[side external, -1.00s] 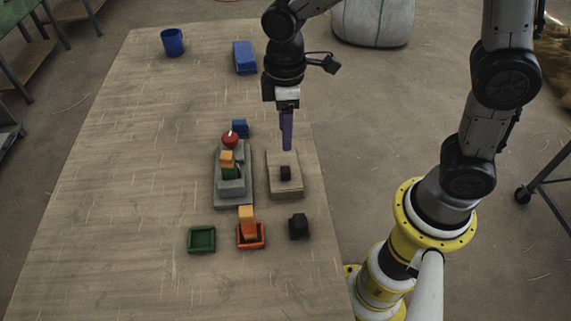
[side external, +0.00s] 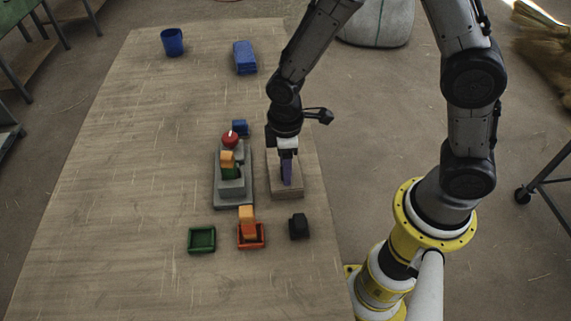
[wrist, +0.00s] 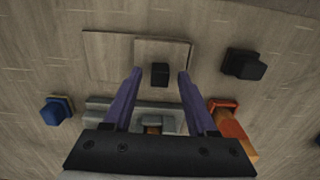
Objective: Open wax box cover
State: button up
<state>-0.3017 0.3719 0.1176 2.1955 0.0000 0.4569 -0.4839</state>
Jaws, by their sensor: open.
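The wax box (side external: 286,194) is a low wooden box on the table near its right edge, mostly covered by my gripper in the side view. In the wrist view, its top shows a plain left part (wrist: 107,55) and a right panel, the cover (wrist: 161,49), with a black knob (wrist: 160,74). My gripper (side external: 287,182) points down over the box. In the wrist view, its purple fingers are open, one on each side of the knob, with gaps between. The knob is hidden in the side view.
Left of the box stands a grey stepped fixture (side external: 232,187) with a red ball (side external: 230,138) and coloured blocks. A black block (side external: 298,226), an orange tray (side external: 250,241) and a green tray (side external: 201,240) lie nearer. A blue cup (side external: 172,42) and blue block (side external: 245,57) are far back.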

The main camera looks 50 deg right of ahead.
grip_shut()
dwell(1.3)
